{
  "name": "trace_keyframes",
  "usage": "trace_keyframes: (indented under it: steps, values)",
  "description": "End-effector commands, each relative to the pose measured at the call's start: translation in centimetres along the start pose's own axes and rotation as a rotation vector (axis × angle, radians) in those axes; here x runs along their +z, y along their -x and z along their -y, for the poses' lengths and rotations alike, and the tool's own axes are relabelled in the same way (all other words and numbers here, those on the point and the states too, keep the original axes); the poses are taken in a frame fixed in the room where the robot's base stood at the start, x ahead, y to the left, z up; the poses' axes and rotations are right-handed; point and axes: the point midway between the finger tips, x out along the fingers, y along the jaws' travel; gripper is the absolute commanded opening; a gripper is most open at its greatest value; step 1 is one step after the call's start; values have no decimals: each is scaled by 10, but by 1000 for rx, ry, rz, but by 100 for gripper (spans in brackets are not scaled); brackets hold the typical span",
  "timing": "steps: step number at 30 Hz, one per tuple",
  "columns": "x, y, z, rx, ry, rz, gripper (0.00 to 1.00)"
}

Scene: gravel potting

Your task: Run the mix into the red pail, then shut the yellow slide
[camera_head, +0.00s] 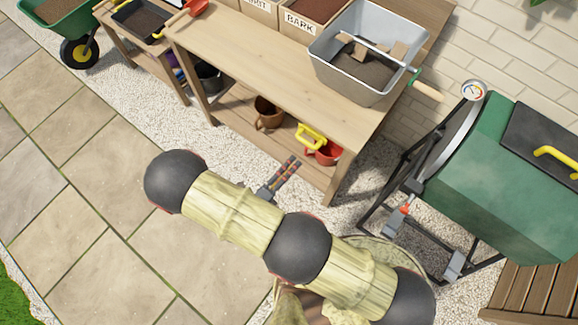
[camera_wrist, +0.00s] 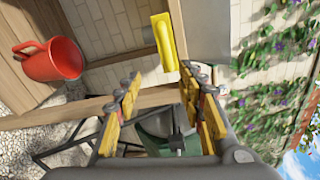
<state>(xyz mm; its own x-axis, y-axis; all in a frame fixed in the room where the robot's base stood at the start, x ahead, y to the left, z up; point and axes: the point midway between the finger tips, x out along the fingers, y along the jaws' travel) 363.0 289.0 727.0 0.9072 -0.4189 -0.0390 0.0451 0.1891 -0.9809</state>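The red pail (camera_head: 326,154) stands low under the bench's right part in the head view, partly covered by the yellow slide (camera_head: 311,136) at the bench front. In the wrist view the red pail (camera_wrist: 52,62) is at the left, and the yellow slide (camera_wrist: 165,42) is ahead at the top middle. My gripper (camera_head: 286,174) is left of and in front of the slide. Its fingers in the wrist view (camera_wrist: 159,80) stand apart with nothing between them. Dark mix lies in a grey tub (camera_head: 335,80) on the bench. I cannot see inside the pail.
The wooden bench (camera_head: 235,60) carries a box labelled BARK (camera_head: 297,22). A brown pot (camera_head: 268,113) stands on its lower shelf. A green drum (camera_head: 470,170) on a black frame stands at the right. Paving (camera_head: 90,180) is clear at the left.

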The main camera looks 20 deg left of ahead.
Motion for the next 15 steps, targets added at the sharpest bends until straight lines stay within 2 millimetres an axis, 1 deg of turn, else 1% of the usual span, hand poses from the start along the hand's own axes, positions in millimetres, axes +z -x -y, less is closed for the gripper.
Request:
trace_keyframes:
  steps: [1, 3, 6, 11, 15]
  values:
    - [7, 0, 2, -8, 45, 25, 39]
    - [13, 0, 5, -22, 109, 46, 39]
    - [14, 0, 9, -36, 171, 48, 39]
    - [13, -2, 9, -36, 197, 45, 39]
    - [14, -7, 9, -36, 194, 44, 39]
